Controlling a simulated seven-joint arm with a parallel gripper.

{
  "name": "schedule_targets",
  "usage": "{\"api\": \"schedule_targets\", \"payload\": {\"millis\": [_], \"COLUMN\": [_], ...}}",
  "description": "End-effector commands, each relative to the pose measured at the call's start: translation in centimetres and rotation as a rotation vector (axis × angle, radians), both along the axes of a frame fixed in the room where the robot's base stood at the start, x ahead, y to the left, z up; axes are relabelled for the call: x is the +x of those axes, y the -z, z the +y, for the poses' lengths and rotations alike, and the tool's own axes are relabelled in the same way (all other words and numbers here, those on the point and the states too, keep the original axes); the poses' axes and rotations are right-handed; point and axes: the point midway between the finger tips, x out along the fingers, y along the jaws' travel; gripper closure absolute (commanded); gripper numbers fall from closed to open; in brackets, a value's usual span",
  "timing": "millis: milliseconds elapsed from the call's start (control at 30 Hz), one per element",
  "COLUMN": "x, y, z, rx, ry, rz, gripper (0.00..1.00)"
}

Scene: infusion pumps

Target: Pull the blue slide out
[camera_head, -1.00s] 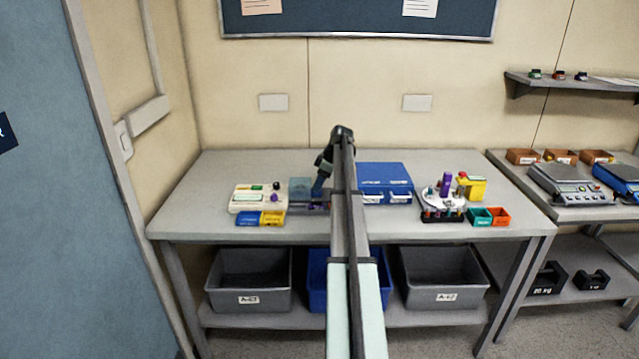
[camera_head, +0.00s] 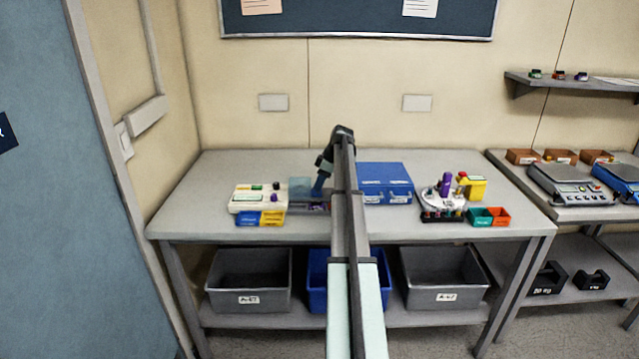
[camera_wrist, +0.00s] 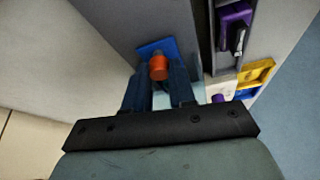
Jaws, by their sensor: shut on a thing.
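In the wrist view the blue slide (camera_wrist: 157,47) shows as a small blue plate with an orange knob (camera_wrist: 158,68) on it, against a grey surface. My gripper (camera_wrist: 158,82) has its two dark fingers on either side of the knob and is shut on it. A pale piece shows between the fingers, and their exact contact is partly hidden. In the head view my gripper (camera_head: 319,187) is tilted down beside a translucent teal block (camera_head: 300,187) on the bench. My arm hides much of this spot, and I cannot make out the slide there.
A cream pump unit (camera_head: 247,199) with blue and yellow trays stands left of my gripper. A dark channel with a purple part (camera_wrist: 234,22) lies beside it. A blue case (camera_head: 385,178) and a white round device (camera_head: 443,198) stand to the right.

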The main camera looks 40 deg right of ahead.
Motion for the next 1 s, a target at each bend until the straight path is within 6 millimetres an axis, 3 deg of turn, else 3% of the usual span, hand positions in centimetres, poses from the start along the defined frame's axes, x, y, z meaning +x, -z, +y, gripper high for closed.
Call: {"api": "schedule_targets", "payload": {"millis": [400,733,767,1000], "x": [-4.9,-5.3,-5.3,-5.3], "y": [0.0,0.0,0.0,0.0], "z": [-5.0,-5.4,-5.4,-5.4], "rx": [0.000,0.000,0.000,0.000], "ry": [0.002,-0.001,-0.001,0.000], "rz": [0.000,0.000,0.000,0.000], "gripper": [1.00,1.00,0.74,0.51]}}
